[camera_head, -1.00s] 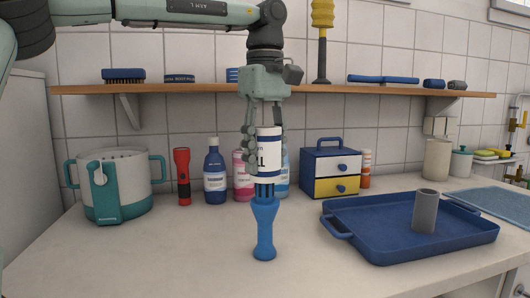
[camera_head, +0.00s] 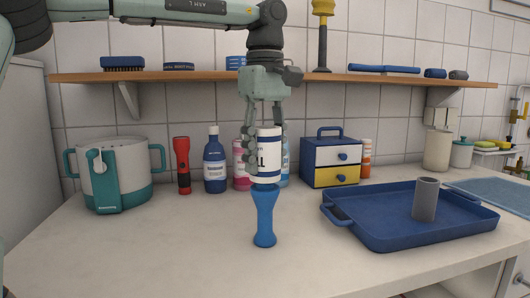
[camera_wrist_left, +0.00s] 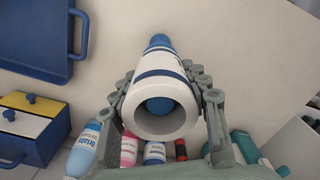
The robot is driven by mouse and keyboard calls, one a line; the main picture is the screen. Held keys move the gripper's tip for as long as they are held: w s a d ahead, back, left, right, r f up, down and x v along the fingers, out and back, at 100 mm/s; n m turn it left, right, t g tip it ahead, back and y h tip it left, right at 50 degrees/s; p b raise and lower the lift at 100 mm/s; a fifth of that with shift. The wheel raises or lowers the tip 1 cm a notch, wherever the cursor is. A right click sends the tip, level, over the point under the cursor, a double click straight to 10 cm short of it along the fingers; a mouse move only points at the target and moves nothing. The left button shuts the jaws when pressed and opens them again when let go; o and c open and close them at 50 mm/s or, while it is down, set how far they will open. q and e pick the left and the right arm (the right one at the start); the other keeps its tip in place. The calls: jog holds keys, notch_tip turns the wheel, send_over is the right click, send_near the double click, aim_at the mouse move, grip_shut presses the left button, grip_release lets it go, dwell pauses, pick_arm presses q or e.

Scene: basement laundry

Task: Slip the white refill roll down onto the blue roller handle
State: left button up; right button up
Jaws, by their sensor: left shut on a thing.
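The white refill roll (camera_head: 268,158) has dark blue bands and lettering, and it stands upright over the blue roller handle (camera_head: 264,215). The handle stands upright on the counter, and the roll's lower end meets the handle's wide top in the head view. My left gripper (camera_head: 264,148) comes from above and is shut on the roll, with fingers on both sides. In the left wrist view, the gripper (camera_wrist_left: 165,100) holds the roll (camera_wrist_left: 161,77). A round blue part of the handle (camera_wrist_left: 159,105) shows inside the roll's open end. My right gripper is out of view.
A blue tray (camera_head: 375,232) with a grey tube (camera_head: 425,200) sits to the right. Bottles, a red torch (camera_head: 182,165), a drawer box (camera_head: 331,160) and a teal-and-white pot (camera_head: 115,172) stand behind. A shelf (camera_head: 205,77) runs above. The front counter is clear.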

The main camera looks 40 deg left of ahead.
pick_arm(q)
jog(key=shift+f+b, duration=0.3)
jog(key=shift+f, duration=0.5)
jog(key=o, duration=1.2)
notch_tip(320, 180, up, 12)
jog(key=shift+r, duration=0.1)
